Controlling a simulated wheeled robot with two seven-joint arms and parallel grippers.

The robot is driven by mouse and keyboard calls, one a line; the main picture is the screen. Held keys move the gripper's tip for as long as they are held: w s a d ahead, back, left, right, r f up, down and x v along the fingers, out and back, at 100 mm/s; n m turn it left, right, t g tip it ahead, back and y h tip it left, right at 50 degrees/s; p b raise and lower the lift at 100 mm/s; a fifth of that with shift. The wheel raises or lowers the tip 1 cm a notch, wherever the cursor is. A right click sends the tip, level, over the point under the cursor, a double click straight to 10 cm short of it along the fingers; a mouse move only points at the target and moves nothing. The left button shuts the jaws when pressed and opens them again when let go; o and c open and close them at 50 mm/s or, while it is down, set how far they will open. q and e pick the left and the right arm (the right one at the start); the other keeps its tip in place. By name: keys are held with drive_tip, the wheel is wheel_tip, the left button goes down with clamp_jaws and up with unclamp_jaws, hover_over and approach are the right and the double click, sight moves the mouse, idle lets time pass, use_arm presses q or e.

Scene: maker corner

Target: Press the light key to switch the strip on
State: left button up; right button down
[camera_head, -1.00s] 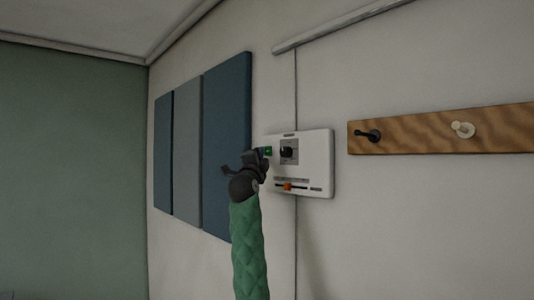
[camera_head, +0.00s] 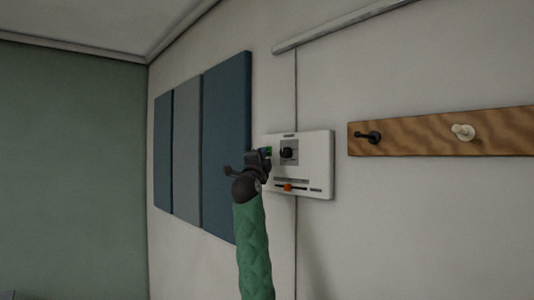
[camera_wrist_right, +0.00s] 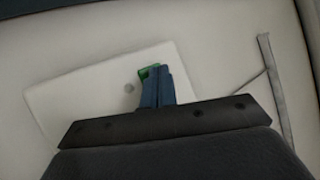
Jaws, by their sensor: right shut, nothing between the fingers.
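A white control panel (camera_head: 317,165) is on the wall, and it also shows in the right wrist view (camera_wrist_right: 75,98). A green key (camera_head: 268,150) is at its upper left; part of it shows beside my fingertips in the right wrist view (camera_wrist_right: 146,73). My right gripper (camera_head: 266,156) is shut and empty, its fingertips at the green key and partly hiding it. I cannot tell whether they touch it or whether it is pressed. The strip (camera_head: 330,32) runs along the wall above and looks unlit. My left gripper is out of view.
The panel also has a black knob (camera_head: 286,152) and an orange slider (camera_head: 288,187) close to my right gripper. Blue and grey wall boards (camera_head: 226,140) are to the left. A wooden rail (camera_head: 420,136) with two pegs is to the right.

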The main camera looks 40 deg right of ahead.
drive_tip(key=shift+a+r, duration=0.1)
drive_tip(key=shift+a, duration=0.05)
drive_tip(key=shift+a+p, duration=0.35)
drive_tip(key=shift+p, duration=0.05)
idle(0.4)
drive_tip(key=a+p, duration=0.1)
drive_tip(key=a, duration=0.5)
drive_tip(key=shift+s, duration=0.25)
drive_tip(key=shift+m, duration=0.3)
idle(0.3)
